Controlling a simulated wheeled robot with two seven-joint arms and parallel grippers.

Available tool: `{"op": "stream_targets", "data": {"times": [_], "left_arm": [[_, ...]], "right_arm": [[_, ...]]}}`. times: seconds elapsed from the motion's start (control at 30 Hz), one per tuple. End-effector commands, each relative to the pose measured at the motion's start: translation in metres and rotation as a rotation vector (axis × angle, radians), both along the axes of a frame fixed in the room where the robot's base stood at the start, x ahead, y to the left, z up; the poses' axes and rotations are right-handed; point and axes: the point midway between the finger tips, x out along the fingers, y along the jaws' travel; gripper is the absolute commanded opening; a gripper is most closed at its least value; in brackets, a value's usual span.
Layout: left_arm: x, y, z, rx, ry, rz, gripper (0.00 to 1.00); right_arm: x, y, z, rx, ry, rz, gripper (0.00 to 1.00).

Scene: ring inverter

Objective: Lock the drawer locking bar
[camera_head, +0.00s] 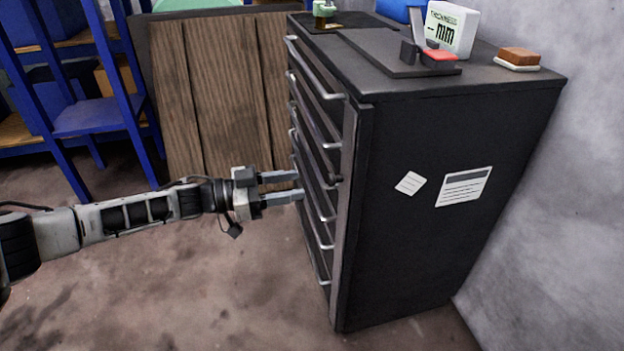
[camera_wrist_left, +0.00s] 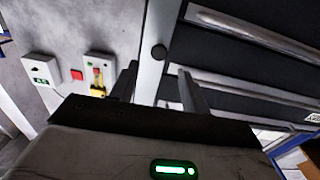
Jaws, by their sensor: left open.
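The dark drawer cabinet (camera_head: 440,140) stands at the right, with several silver-handled drawers on its front. The locking bar (camera_head: 347,150) runs upright along the front's right edge. A round dark knob (camera_head: 335,178) sits about midway down it. The bar (camera_wrist_left: 155,35) and the knob (camera_wrist_left: 158,52) also show in the left wrist view. My left gripper (camera_head: 298,185) is open and empty, pointing at the drawer fronts. In the left wrist view its fingers (camera_wrist_left: 157,68) stand either side of the bar's line, below the knob. Whether they touch anything is unclear.
A wooden panel (camera_head: 215,90) stands behind the arm, with a blue shelf rack (camera_head: 90,115) at the left. A gauge stand (camera_head: 405,65) and a brown block (camera_head: 519,56) rest on the cabinet top. Wall boxes (camera_wrist_left: 42,70) show in the left wrist view. The floor in front is clear.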

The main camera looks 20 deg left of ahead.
Motion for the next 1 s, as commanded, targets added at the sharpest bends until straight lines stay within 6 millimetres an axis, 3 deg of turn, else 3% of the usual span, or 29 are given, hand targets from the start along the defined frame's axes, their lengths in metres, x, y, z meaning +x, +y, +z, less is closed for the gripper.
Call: {"op": "stream_targets", "data": {"times": [0.2, 0.4, 1.0], "left_arm": [[-0.029, 0.045, 0.0, 0.001, 0.002, 0.002, 0.47], [-0.046, 0.07, 0.0, 0.001, 0.001, 0.001, 0.47], [-0.051, 0.078, 0.0, -0.002, -0.001, 0.0, 0.47]], "right_arm": [[0.002, -0.001, 0.012, 0.005, -0.028, -0.006, 0.0], [0.002, -0.001, 0.013, 0.005, -0.03, -0.007, 0.0], [0.001, -0.001, 0.011, 0.005, -0.022, -0.009, 0.0]]}}
